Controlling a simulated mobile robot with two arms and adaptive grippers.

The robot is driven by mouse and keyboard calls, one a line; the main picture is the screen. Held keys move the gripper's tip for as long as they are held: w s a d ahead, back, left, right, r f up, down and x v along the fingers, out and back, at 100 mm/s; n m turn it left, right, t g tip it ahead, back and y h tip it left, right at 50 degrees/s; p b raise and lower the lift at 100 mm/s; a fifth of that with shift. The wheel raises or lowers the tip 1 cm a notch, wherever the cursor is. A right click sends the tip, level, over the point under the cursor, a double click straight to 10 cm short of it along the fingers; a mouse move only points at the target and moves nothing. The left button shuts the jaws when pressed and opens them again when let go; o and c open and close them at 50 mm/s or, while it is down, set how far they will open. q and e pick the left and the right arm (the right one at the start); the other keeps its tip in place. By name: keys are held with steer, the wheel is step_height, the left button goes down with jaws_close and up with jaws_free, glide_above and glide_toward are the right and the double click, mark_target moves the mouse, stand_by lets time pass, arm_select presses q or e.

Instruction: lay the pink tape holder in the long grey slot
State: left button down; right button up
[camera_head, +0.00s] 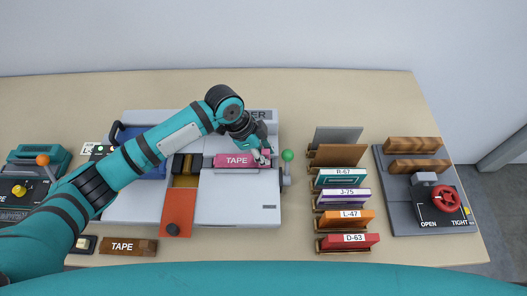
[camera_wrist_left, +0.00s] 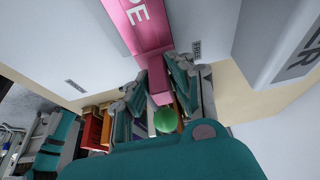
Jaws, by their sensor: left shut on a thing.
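The pink tape holder (camera_head: 234,161), marked TAPE, is over the white machine (camera_head: 235,205), its long side running left to right. My left gripper (camera_head: 263,157) is shut on the narrow pink tab at its right end. In the left wrist view the tab of the holder (camera_wrist_left: 140,26) sits between the fingers of the gripper (camera_wrist_left: 158,88). A short grey strip (camera_head: 208,162), perhaps part of the long slot, shows at the holder's left end. The rest of the slot is hidden; I cannot tell whether the holder is in it or above it. My right gripper is not in view.
A green knob (camera_head: 287,155) stands close right of the gripper. An orange plate (camera_head: 178,212) lies left of the machine's middle. A wooden block marked TAPE (camera_head: 128,246) is at the front left. Several labelled card holders (camera_head: 345,197) and a red-wheeled clamp (camera_head: 446,199) stand on the right.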

mark_target(249, 161)
arm_select(q)
steer(key=shift+f+b, duration=0.3)
steer(key=shift+f, duration=0.3)
steer(key=c, duration=1.5)
jaws_free()
steer(key=p+v, duration=1)
steer(key=v, duration=0.1)
steer(key=shift+a, duration=0.1)
steer(key=shift+f, duration=0.1)
